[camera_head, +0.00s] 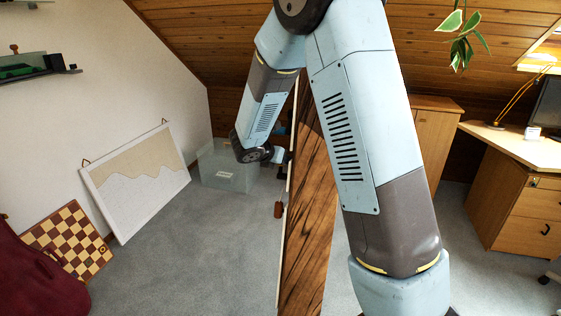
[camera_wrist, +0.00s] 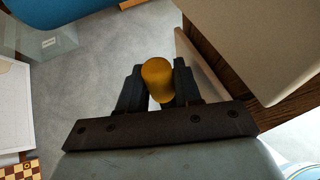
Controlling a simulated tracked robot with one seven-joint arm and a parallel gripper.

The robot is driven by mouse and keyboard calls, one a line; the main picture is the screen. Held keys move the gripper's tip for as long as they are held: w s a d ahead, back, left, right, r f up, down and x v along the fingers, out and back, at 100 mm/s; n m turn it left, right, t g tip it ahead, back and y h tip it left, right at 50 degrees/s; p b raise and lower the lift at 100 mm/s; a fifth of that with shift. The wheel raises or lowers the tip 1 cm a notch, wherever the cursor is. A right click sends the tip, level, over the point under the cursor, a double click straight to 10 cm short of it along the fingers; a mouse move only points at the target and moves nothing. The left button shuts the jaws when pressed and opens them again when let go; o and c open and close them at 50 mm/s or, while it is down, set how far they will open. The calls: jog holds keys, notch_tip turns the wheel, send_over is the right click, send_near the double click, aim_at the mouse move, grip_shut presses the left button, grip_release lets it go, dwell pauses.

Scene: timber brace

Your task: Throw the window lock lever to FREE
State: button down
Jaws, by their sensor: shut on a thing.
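In the wrist view a rounded orange-yellow knob (camera_wrist: 158,74) sits between the two dark fingers of my gripper (camera_wrist: 160,80). The gripper is shut on this knob. The knob looks like the handle end of the window lock lever. The rest of the lever, its pivot and any FREE marking are hidden, so I cannot tell its position. In the head view my gripper (camera_head: 283,157) is small and partly unclear, at the left edge of the dark-grained timber brace (camera_head: 314,200). The knob cannot be made out there.
A clear plastic bin (camera_head: 225,170) stands behind my wrist. A framed board (camera_head: 138,180) and a chessboard (camera_head: 68,243) lean at the left wall. A small reddish-brown piece (camera_head: 278,209) hangs beside the brace. A desk (camera_head: 510,145) stands right. Carpet (camera_head: 200,260) left of the brace is clear.

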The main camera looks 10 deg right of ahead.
jog(key=shift+w+d+f+g+y, duration=0.2)
jog(key=shift+w+d+g+y, duration=0.25)
jog(key=shift+g, duration=0.35)
jog(key=c, duration=1.1)
grip_release()
jog(key=shift+w, duration=0.15)
jog(key=shift+c, duration=0.2)
jog(key=shift+a, duration=0.1)
jog(key=v, duration=1.3)
jog(key=shift+a+r, duration=0.15)
jog(key=shift+r, duration=0.15)
